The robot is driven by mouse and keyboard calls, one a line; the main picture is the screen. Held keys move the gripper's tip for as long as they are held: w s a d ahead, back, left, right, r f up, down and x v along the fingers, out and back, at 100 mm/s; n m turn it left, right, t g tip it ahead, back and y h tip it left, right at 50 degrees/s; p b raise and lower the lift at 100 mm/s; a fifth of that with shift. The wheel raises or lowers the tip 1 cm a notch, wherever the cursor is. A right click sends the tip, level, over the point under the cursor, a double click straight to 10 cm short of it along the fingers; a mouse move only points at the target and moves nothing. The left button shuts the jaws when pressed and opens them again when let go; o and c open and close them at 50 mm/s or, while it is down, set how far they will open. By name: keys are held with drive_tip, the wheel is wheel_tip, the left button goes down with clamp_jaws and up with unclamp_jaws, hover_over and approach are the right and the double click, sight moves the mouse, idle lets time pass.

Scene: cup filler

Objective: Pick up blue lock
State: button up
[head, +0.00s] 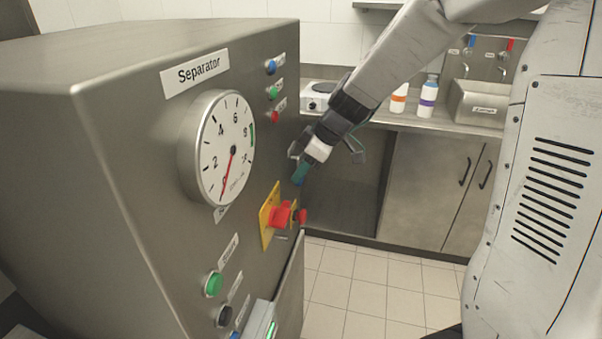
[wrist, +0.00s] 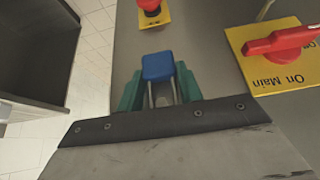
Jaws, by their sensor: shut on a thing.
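The blue lock (wrist: 158,67) shows in the wrist view as a blue block with a metal shackle below it, between the two green fingers of my gripper (wrist: 160,92). The gripper is shut on it. I cannot tell whether the shackle touches anything on the panel.
The separator (head: 120,150) fills the left, with a gauge (head: 216,148) and several buttons. The red switch (head: 280,214) on its yellow plate sits close below my gripper. A red button (wrist: 152,6) is near the lock. A counter with bottles (head: 428,98) stands behind. Tiled floor is clear.

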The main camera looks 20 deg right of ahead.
drive_tip(key=shift+r, duration=0.1)
drive_tip(key=shift+r, duration=0.25)
drive_tip(key=s+d, duration=1)
drive_tip(key=d, duration=0.4)
drive_tip(key=shift+s+d+r, duration=0.3)
drive_tip(key=shift+r, duration=0.15)
